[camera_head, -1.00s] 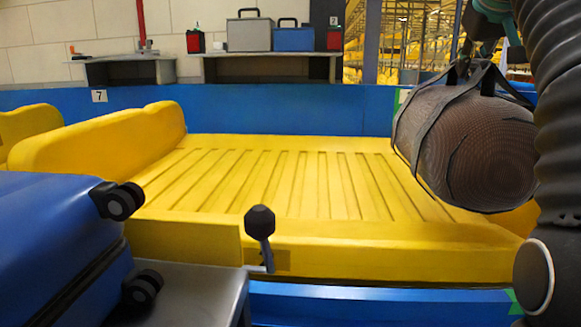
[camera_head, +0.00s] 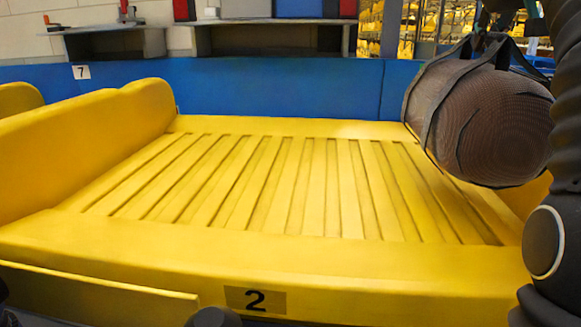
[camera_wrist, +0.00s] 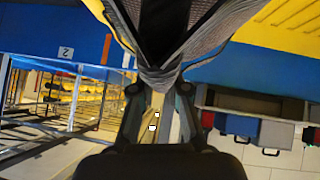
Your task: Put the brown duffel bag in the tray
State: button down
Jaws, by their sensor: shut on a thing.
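The brown duffel bag (camera_head: 492,125) hangs by its dark straps at the right of the head view, above the right end of the yellow tray (camera_head: 150,260). In the wrist view the gathered handles of the bag (camera_wrist: 160,72) are pinched in my gripper (camera_wrist: 158,88), which is shut on them. In the head view the gripper is mostly cut off at the top right edge, behind my arm. The tray has a ribbed floor, which is empty, and a label "2" on its front. Whether the bag touches the tray's right side cannot be told.
A blue wall (camera_head: 290,98) runs behind the tray, with a "7" label at left. Grey shelves (camera_head: 270,38) with cases stand behind it. Another yellow tray part (camera_head: 20,97) shows at far left. A dark rounded knob (camera_head: 213,317) is at the bottom edge.

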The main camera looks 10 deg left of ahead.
aim_at(448, 66)
jog(key=shift+w+a+f, duration=0.15)
jog(key=shift+w+f, duration=0.1)
jog(key=shift+w, duration=0.4)
jog(key=a+n, duration=0.1)
jog(key=w+a+n+y, duration=0.1)
jog(key=a, duration=0.1)
jog(key=w+a+n+y, duration=0.1)
jog(key=shift+a+f, duration=0.15)
jog(key=shift+f, duration=0.2)
jog(key=s+a+r+n+g+y, duration=0.1)
jog(key=s+a+n+y, duration=0.1)
jog(key=a+n+y, duration=0.2)
jog(key=shift+s+a+n+g+y, duration=0.35)
jog(key=shift+a+n, duration=0.55)
jog(key=shift+a, duration=0.3)
notch_tip(448, 66, down, 10)
jog(key=b, duration=0.4)
